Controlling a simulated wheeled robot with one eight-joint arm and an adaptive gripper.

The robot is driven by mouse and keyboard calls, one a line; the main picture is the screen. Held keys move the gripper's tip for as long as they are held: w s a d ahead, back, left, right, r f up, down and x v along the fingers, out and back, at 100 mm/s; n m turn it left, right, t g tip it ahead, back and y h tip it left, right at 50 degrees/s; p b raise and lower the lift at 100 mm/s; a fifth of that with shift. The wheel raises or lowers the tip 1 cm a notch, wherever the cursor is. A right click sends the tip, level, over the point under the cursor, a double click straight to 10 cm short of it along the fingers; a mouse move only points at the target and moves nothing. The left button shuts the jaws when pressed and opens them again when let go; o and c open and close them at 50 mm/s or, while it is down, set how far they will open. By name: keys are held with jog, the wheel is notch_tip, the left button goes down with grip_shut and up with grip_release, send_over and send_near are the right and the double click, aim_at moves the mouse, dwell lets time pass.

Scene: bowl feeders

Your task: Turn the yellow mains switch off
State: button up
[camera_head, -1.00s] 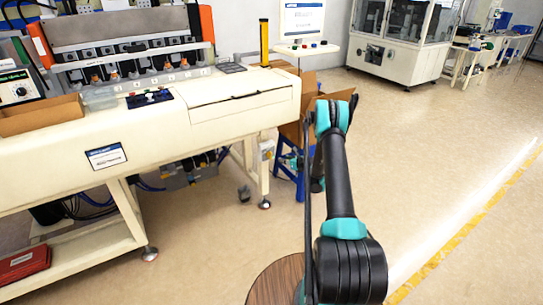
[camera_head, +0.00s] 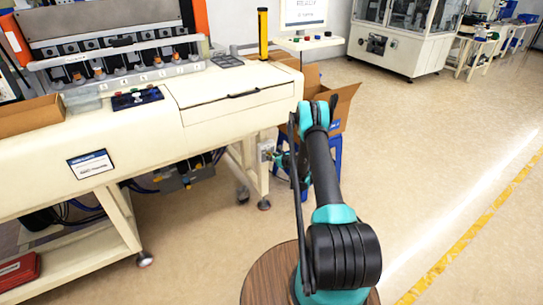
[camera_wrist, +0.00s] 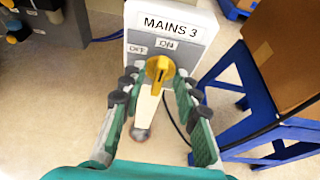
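The yellow mains switch (camera_wrist: 159,70) is a rotary knob on a pale box labelled "MAINS 3" (camera_wrist: 197,27), upper middle of the wrist view. An "OFF" label sits to the knob's upper left and an "ON" label above it. The knob's grip stands roughly upright in the picture, nearer the ON label's line than OFF. My gripper (camera_wrist: 156,98) is open, its green fingers with dark pads on either side of the knob, with gaps visible. In the head view the box (camera_head: 266,151) shows small by the machine leg; my arm hides most of the gripper there.
A blue stand (camera_wrist: 262,118) with a cardboard box (camera_wrist: 287,50) is close on the right in the wrist view. The cream machine bench (camera_head: 130,135) fills the left of the head view. Open floor (camera_head: 430,150) lies to the right.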

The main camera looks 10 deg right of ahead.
jog(key=shift+c, duration=0.6)
grip_shut()
jog(key=n+h, duration=0.1)
jog(key=n+t+h, duration=0.1)
jog(key=n, duration=0.1)
jog(key=shift+s+a, duration=0.15)
jog(key=shift+a, duration=0.15)
jog(key=shift+o, duration=0.6)
grip_release()
